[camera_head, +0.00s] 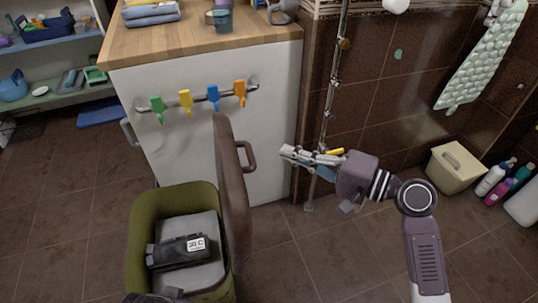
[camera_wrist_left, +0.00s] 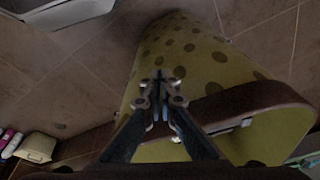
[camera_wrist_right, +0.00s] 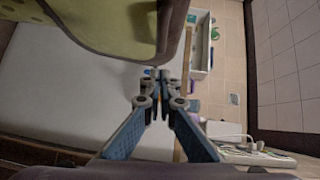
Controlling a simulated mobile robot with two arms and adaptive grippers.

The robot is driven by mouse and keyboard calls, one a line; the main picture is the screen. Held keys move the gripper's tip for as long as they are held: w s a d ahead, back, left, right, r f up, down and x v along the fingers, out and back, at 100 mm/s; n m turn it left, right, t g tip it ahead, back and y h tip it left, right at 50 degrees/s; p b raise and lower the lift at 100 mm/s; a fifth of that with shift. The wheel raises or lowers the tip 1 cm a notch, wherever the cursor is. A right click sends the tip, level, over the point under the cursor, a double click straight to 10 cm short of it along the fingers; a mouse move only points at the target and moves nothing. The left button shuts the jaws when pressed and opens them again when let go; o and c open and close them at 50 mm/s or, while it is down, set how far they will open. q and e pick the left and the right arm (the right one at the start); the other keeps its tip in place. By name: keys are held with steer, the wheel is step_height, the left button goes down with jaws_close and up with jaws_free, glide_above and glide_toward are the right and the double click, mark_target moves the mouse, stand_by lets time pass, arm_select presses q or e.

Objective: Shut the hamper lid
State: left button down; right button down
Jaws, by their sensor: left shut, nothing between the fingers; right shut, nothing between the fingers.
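The olive hamper (camera_head: 140,218) stands open on the floor, low in the head view. A grey cloth and a dark item with a white label lie inside. Its brown-edged lid (camera_head: 233,195) stands upright at the hamper's right side, with a brown handle (camera_head: 247,157). My right gripper (camera_head: 288,152) is shut and empty, a little right of the handle and apart from it. In the right wrist view its tips (camera_wrist_right: 160,75) are near an olive panel with a brown edge (camera_wrist_right: 172,30). In the left wrist view my left gripper (camera_wrist_left: 160,78) is shut and empty before the hamper's dotted wall (camera_wrist_left: 195,60).
A white cabinet (camera_head: 190,140) with a wooden top and a rail of coloured clips stands behind the hamper. A metal pipe (camera_head: 333,75) runs up the tiled wall behind my right gripper. A beige bin (camera_head: 455,168) and several bottles stand at the right. Floor right of the hamper is clear.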

arm_select(q)
steer(key=shift+w+r, duration=0.1)
steer(key=shift+r, duration=0.15)
arm_select(e)
steer(key=a, duration=0.5)
steer(key=shift+s+f, duration=0.1)
steer(key=shift+f, duration=0.15)
